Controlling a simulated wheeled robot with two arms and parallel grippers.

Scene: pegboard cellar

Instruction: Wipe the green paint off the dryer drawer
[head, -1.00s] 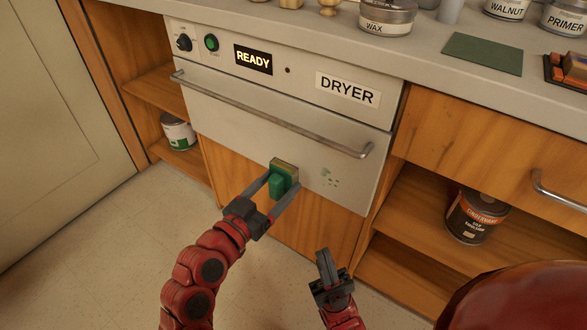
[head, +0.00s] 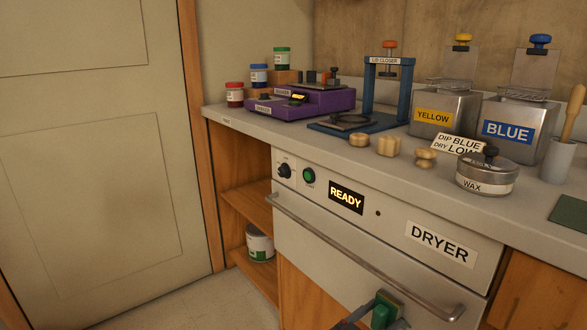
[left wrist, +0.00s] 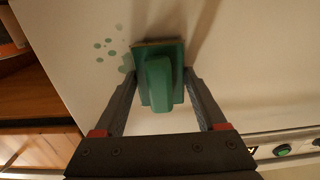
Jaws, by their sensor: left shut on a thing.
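The dryer drawer (head: 318,262) is the pale front with a long bar handle (head: 365,258), below the READY display. My left gripper (head: 378,318) is at the bottom edge of the head view, in front of the drawer and below the handle. It is shut on a green-handled wiping block (head: 383,313). In the left wrist view my gripper (left wrist: 160,85) has its fingers either side of the block (left wrist: 158,80), which lies at or close against the drawer face. Green paint spots (left wrist: 108,46) show beside the block, one close to its edge. My right gripper is out of view.
The bench above holds a wax tin (head: 486,176), wooden knobs (head: 388,146), a purple device (head: 300,104), a blue lid closer (head: 368,95) and yellow (head: 445,105) and blue (head: 510,125) containers. A paint can (head: 259,243) stands on the left shelf.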

